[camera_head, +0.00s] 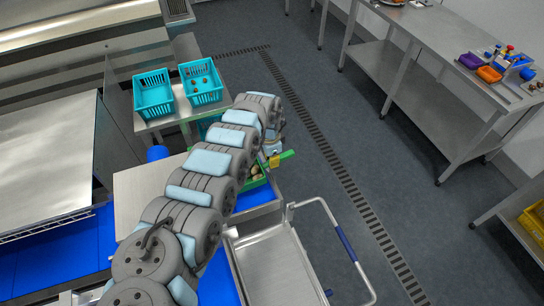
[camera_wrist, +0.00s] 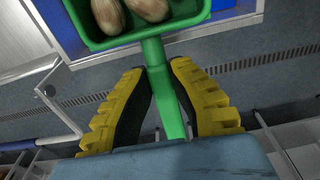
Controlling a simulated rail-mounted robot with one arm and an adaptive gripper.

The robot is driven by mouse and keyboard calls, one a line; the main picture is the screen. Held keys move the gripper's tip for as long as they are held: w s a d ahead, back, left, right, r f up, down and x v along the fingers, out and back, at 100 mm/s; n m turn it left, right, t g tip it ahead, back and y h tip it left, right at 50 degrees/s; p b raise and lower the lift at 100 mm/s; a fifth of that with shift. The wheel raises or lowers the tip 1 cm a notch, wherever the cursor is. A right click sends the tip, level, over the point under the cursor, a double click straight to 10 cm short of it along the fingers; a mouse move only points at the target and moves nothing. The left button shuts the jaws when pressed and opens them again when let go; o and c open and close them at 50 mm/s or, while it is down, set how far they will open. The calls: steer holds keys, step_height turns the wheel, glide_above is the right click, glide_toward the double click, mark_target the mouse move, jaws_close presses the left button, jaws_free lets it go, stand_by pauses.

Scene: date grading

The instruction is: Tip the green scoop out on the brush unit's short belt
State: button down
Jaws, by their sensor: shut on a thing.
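My gripper (camera_head: 274,161) is shut on the handle of the green scoop (camera_head: 254,178). In the wrist view, the yellow ridged fingers of my gripper (camera_wrist: 158,70) stand on either side of the green handle. The pan of the scoop (camera_wrist: 205,12) is at the top of that view with a few brown dates (camera_wrist: 110,15) in it; the frame cuts off its far part. In the head view, my arm hides part of the scoop, and the pan appears beside or over a blue-edged surface (camera_head: 262,197). I cannot tell which blue surface is the brush unit's short belt.
Two teal crates (camera_head: 154,102) stand on a steel table at the back; the right one (camera_head: 204,95) holds a few dates. A steel cart (camera_head: 270,262) with a bent handle is at the front. A bench (camera_head: 455,60) with small bins stands right. Open floor lies between.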

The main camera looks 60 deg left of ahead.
steer(key=shift+s+r+t+p, duration=0.2)
steer(key=shift+r+t+p, duration=0.2)
steer(key=shift+p, duration=0.4)
steer(key=shift+s+r+t+p, duration=0.15)
steer(key=shift+s+t+p, duration=0.15)
steer(key=shift+p, duration=0.45)
steer(key=shift+r+p, duration=0.1)
steer(key=shift+p, duration=0.45)
steer(key=shift+s+t+p, duration=0.25)
steer(key=shift+t+p, duration=0.25)
steer(key=shift+p, duration=0.25)
